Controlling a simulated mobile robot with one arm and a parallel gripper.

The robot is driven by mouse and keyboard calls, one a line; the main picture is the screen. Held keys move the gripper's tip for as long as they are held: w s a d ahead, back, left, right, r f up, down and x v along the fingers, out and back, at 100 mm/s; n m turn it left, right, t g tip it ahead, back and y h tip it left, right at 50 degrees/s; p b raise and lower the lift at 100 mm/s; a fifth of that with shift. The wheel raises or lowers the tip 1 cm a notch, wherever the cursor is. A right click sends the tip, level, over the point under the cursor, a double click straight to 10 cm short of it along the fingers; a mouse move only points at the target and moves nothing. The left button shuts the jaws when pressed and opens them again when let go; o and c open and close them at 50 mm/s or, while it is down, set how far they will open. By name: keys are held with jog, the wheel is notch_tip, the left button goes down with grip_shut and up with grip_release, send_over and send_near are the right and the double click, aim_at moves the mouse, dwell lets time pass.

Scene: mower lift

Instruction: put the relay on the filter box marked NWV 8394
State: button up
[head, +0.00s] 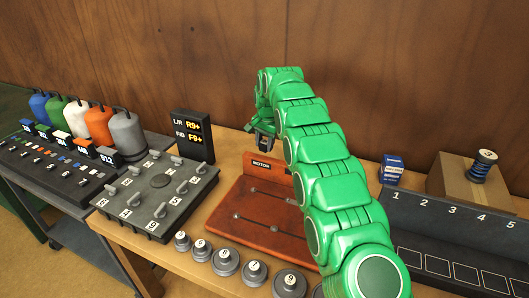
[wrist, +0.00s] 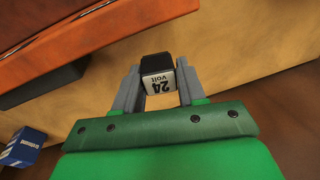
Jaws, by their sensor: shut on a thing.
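My gripper (wrist: 157,92) is shut on the relay (wrist: 158,80), a small black block with a white label reading "24 volt", upside down in the wrist view. In the head view my gripper (head: 264,143) hangs at the back left of the red-brown MOTOR tray; the relay is hard to make out there. A small blue and white box (head: 391,169) stands on the bench right of my arm. It also shows in the wrist view (wrist: 25,147), at the left edge, apart from my gripper. Its print is too small to read, so I cannot tell whether it bears NWV 8394.
The MOTOR tray (head: 245,207) lies below my arm. A cardboard box (head: 454,182) with a coil spring (head: 482,165) on top stands behind the dark numbered rack (head: 440,235). A dark display (head: 193,137) stands left. Several weights line the front edge.

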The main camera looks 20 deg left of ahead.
jog(key=w+d+r+m, duration=0.1)
jog(key=w+d+r, duration=0.1)
jog(key=d, duration=0.6)
jog(key=w+d+r+m+h, duration=0.1)
jog(key=d+r, duration=0.1)
jog(key=d, duration=0.5)
jog(key=w+d+r+m, duration=0.2)
jog(key=d+r, duration=0.1)
jog(key=d, duration=0.5)
jog(key=s+d+r+m, duration=0.2)
jog(key=d+r, duration=0.1)
jog(key=d, duration=0.9)
jog(key=s+d+r+m, duration=0.1)
jog(key=s+d+r, duration=0.15)
jog(key=d, duration=0.85)
send_over(394, 159)
jog(key=s, duration=0.1)
jog(key=shift+h, duration=0.3)
jog(key=shift+s+f, duration=0.2)
jog(key=shift+f, duration=4.55)
jog(key=shift+w+f, duration=0.3)
jog(key=shift+f, duration=1.55)
